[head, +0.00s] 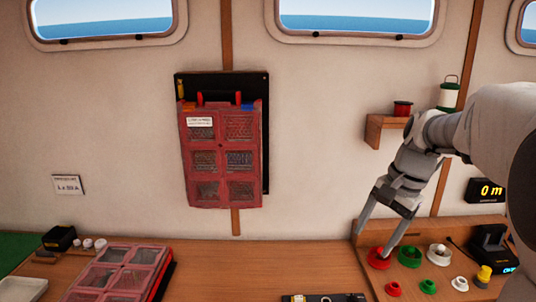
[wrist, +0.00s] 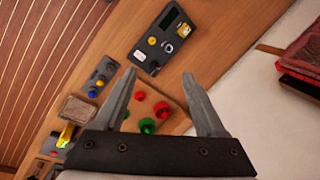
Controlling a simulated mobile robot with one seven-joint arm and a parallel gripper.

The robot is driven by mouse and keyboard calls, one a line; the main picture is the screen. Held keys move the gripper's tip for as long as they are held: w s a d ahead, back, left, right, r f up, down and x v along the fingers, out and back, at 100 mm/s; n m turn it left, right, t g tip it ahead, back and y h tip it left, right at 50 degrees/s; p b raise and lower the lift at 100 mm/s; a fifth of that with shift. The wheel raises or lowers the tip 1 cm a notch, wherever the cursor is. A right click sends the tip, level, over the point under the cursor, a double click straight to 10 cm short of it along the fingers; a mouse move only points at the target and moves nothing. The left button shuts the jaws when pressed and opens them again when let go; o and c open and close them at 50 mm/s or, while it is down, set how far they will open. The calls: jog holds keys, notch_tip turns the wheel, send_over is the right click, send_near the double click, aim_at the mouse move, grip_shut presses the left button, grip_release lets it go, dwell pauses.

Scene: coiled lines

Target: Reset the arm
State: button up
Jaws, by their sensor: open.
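My arm reaches in from the right in the head view. My gripper (head: 373,243) points down with its two fingers spread and nothing between them. Its fingertips are over the left end of a wooden board with coloured round pieces, close to a red round piece (head: 378,258). I cannot tell whether a finger touches it. In the wrist view my gripper (wrist: 159,74) also shows open and empty, with red and green pieces in the background between and beside the fingers.
Green (head: 410,256) and white (head: 439,254) round pieces sit on the board. A red compartment case (head: 222,160) hangs on the wall; another case (head: 120,270) lies on the bench. A small wooden shelf (head: 380,130) holds a red spool. The bench middle (head: 270,262) is mostly clear.

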jog(key=s+a+n+t+h, duration=0.1)
jog(key=s+a+n, duration=0.3)
jog(key=s, duration=0.5)
jog(key=s+a+n+t+h, duration=0.1)
jog(key=s+a+n+t, duration=0.1)
jog(key=s+n, duration=0.4)
jog(key=s+a+f, duration=0.1)
jog(key=s, duration=0.3)
jog(key=shift+s+a+n+t, duration=0.15)
jog(key=shift+a+n+t, duration=0.15)
jog(key=shift+a+t, duration=0.1)
jog(key=shift+d+r, duration=0.1)
jog(key=shift+d, duration=0.05)
